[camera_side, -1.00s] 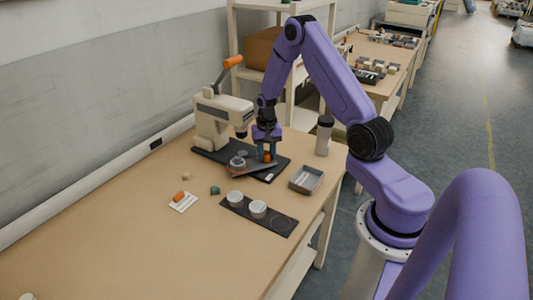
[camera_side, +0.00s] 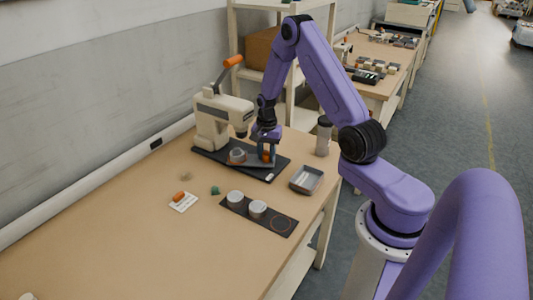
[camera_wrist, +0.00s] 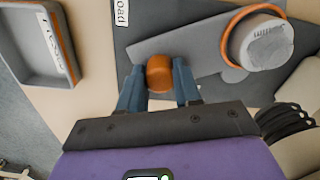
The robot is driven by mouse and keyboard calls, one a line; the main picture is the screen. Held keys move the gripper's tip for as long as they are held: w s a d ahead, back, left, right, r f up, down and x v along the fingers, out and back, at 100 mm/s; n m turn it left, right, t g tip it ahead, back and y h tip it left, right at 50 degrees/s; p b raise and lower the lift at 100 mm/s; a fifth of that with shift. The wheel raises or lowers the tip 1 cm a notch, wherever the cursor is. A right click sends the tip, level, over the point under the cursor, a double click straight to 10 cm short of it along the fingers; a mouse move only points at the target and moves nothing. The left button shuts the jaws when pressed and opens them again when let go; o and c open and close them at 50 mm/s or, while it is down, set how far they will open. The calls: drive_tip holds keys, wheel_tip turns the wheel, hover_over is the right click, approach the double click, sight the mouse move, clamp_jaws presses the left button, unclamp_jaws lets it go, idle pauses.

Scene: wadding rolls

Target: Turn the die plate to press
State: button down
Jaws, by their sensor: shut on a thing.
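The grey die plate (camera_side: 256,163) lies on the dark base of the press (camera_side: 212,120). It also shows in the wrist view (camera_wrist: 195,47), with an orange-ringed seat at its right end. A pale grey cup (camera_wrist: 266,46) sits in that seat; it shows in the side view (camera_side: 237,156), low in front of the press head. My gripper (camera_wrist: 159,84) is shut on the orange knob (camera_wrist: 159,68) of the plate, one blue finger on each side. In the side view, my gripper (camera_side: 266,152) is at the plate's right end.
A grey tray (camera_side: 307,180) and a bottle (camera_side: 324,136) stand to the right. A black strip (camera_side: 276,226) holds two pale round pots in front. A white card (camera_side: 183,202) with an orange piece and a small green piece (camera_side: 215,190) lie left.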

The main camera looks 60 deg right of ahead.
drive_tip(key=shift+m, duration=2.8)
drive_tip(key=c, duration=0.8)
unclamp_jaws()
wheel_tip(320, 180, up, 17)
drive_tip(key=shift+r, duration=0.2)
